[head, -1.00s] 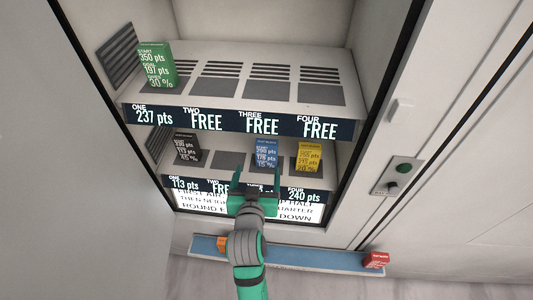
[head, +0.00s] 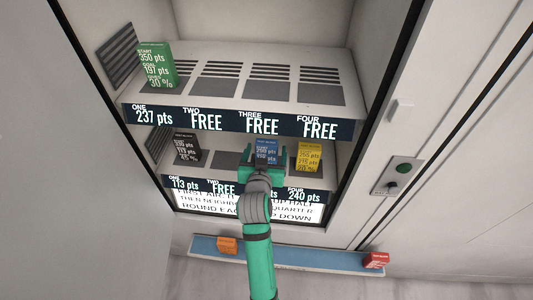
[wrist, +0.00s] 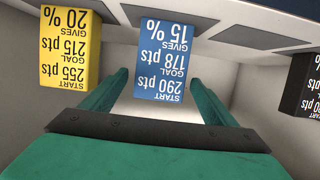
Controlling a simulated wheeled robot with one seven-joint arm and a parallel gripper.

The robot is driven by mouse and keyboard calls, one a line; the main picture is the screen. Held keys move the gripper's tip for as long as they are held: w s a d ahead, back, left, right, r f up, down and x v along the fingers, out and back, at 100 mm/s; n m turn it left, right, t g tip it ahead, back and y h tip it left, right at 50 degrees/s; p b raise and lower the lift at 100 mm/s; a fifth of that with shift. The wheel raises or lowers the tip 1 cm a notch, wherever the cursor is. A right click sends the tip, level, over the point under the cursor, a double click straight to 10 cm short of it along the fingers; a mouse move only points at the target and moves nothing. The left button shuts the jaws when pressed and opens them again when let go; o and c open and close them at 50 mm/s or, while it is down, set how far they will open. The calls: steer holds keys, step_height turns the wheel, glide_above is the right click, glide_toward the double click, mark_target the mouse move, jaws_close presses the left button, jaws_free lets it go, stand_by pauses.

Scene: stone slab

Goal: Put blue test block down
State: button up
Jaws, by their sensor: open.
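The blue test block (head: 266,148) stands on the lower shelf, in the third place from the left. Its label in the wrist view (wrist: 165,50) reads start 290 pts, goal 178 pts, gives 15 %, upside down there. My green gripper (head: 265,154) is open in front of it, with one finger towards each side of the block. In the wrist view the fingertips (wrist: 160,78) appear close to the block's edges; I cannot tell whether they touch it. My gripper hides the block's lower part in the head view.
On the lower shelf (head: 226,160), a yellow block (head: 309,157) stands right of the blue one and a black block (head: 187,148) at far left. A green block (head: 157,65) is on the upper shelf. Orange (head: 227,245) and red (head: 376,260) blocks sit on the blue ledge (head: 300,257).

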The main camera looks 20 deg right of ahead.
steer(key=shift+x, duration=1.15)
steer(key=shift+r, duration=0.1)
steer(key=c, duration=1.6)
